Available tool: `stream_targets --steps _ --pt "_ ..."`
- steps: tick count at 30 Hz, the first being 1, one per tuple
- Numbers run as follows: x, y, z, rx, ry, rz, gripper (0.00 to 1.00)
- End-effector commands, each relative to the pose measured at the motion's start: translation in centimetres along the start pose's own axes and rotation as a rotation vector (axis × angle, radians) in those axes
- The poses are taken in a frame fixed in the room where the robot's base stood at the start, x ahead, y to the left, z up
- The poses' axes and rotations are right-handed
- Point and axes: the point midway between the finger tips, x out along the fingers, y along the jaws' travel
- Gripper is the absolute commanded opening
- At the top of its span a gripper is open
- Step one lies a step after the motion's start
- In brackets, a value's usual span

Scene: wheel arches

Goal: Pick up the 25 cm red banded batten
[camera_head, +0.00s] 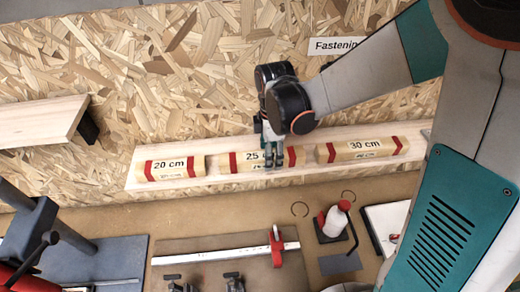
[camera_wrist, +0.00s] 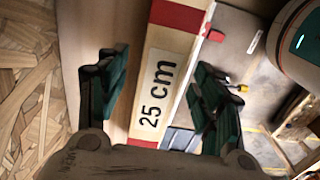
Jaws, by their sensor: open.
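The 25 cm red banded batten (camera_head: 232,163) lies on a pale wooden shelf (camera_head: 215,178) on the chipboard wall, between two other battens. My gripper (camera_head: 273,163) is in front of its middle in the head view and hides part of its label. In the wrist view the batten (camera_wrist: 172,55) runs between the two open fingers of my gripper (camera_wrist: 158,98), with its "25 cm" label facing the camera and a red band above the label. A gap shows between each finger and the batten. I cannot tell how deep the fingertips reach.
A 20 cm batten (camera_head: 168,168) lies to the left and a 30 cm batten (camera_head: 362,149) to the right on the same shelf. Below is a workbench with a red-capped bottle (camera_head: 335,220), a clamp-like tool (camera_head: 277,246) and a metal ruler (camera_head: 215,255).

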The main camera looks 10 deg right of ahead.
Motion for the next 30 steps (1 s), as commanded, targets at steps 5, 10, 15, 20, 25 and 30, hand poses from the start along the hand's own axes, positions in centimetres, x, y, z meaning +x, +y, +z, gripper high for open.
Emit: stream_targets --steps 5,10,15,20,25,30 --pt "1.5 0.0 0.0 0.001 0.0 0.0 0.61" --pt "1.7 0.0 0.0 0.001 0.0 0.0 0.61" --pt "1.6 0.0 0.0 0.001 0.0 0.0 0.43" --pt "1.6 0.0 0.0 0.001 0.0 0.0 0.06" --pt "1.6 0.0 0.0 0.001 0.0 0.0 0.06" --pt "1.5 0.0 0.0 0.001 0.0 0.0 0.06"
